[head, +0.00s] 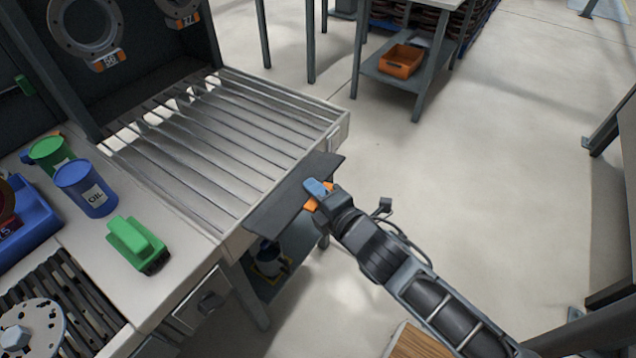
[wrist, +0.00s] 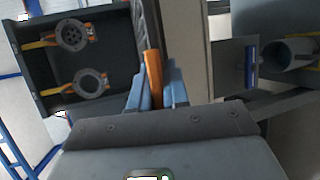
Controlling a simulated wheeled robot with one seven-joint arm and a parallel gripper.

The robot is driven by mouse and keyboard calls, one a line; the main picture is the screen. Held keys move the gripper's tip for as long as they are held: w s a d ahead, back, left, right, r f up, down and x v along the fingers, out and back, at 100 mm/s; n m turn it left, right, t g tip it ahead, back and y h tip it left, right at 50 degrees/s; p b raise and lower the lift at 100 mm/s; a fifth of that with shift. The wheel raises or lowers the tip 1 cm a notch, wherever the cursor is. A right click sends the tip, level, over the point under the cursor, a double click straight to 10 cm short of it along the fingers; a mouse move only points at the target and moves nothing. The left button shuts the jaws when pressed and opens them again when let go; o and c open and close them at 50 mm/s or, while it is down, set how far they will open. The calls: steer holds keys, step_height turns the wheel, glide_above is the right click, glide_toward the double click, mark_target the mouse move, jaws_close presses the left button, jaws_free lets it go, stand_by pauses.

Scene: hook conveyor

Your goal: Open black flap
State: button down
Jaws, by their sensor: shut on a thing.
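The black flap (head: 280,208) is a dark, flat panel at the near right end of the slatted bed, in the head view. It lies along the end of the bed and appears to stick outward from it; its exact tilt is hard to tell. My gripper (head: 317,190) is at the flap's outer edge, with blue fingers. In the wrist view, my gripper (wrist: 156,90) is shut on an orange piece (wrist: 153,72), which looks like the flap's handle. The orange piece also shows beside the fingers in the head view (head: 311,205). The fingers hide part of it.
The slatted bed (head: 225,130) lies behind the flap. A green block-shaped tool (head: 135,243), a blue oil can (head: 88,190) and a green can (head: 50,152) stand on the bench at left. Open floor (head: 450,190) is to the right. An orange bin (head: 401,61) sits on a far shelf.

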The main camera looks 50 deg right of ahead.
steer(key=shift+w+r+g+p, duration=0.1)
steer(key=shift+r+g+p, duration=0.3)
steer(key=shift+p, duration=1.4)
steer(key=shift+f, duration=0.1)
steer(key=c, duration=1.2)
jaws_free()
steer(key=v, duration=0.7)
steer(key=shift+s+a+r+b, duration=0.15)
steer(key=shift+s+r+b, duration=0.15)
steer(key=shift+b, duration=0.15)
